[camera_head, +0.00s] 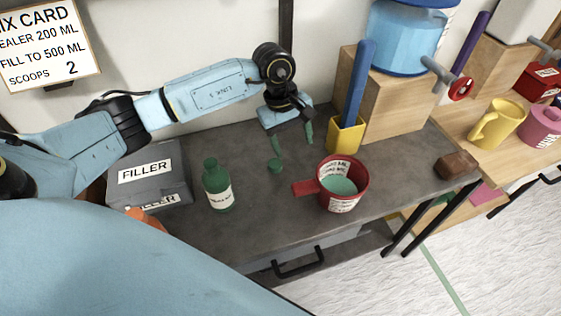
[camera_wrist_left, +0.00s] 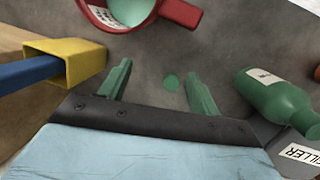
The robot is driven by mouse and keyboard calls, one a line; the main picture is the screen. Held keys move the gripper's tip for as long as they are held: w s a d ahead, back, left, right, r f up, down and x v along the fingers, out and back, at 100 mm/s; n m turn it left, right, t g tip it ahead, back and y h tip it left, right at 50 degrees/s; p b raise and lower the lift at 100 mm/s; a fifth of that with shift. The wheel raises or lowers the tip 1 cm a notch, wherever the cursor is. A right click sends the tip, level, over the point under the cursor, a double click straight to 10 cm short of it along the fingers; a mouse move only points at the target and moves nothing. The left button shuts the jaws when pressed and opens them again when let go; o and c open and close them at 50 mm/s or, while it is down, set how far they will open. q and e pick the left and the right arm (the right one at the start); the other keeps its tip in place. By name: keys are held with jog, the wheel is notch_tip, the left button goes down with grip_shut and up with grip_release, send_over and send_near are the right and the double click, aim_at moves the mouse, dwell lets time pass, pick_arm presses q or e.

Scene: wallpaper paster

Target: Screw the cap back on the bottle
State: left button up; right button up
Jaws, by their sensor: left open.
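A green bottle (camera_head: 218,190) with a white label stands upright on the grey worktop; in the left wrist view it shows at the right (camera_wrist_left: 272,92). A small round green cap (camera_head: 275,167) lies on the worktop to the right of the bottle. The cap also shows in the left wrist view (camera_wrist_left: 171,82), between the lines of the two green fingers. My left gripper (camera_head: 293,146) points down above the worktop, behind and right of the bottle. Its fingers are apart with nothing held; the left wrist view shows them spread too (camera_wrist_left: 158,70). My right gripper is not in view.
A red measuring cup (camera_head: 358,172) with green contents stands right of the cap, its handle pointing left. A yellow holder (camera_head: 345,136) with a blue stick is behind it. A grey FILLER box (camera_head: 150,180) is left of the bottle. A blue tank (camera_head: 405,40) sits on a wooden block.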

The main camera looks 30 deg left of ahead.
pick_arm(q)
jog(key=a+y, duration=0.1)
jog(key=a, duration=0.1)
jog(key=a+y, duration=0.1)
jog(key=a, duration=0.1)
jog(key=w+a+r, duration=0.1)
jog(key=shift+a+m+y, duration=0.3)
jog(key=shift+a+y, duration=0.1)
send_over(275, 163)
notch_tip(275, 163, down, 7)
jog(key=shift+s+f, duration=0.1)
jog(key=shift+f, duration=0.55)
jog(key=shift+f, duration=2.6)
jog(key=shift+c, duration=0.2)
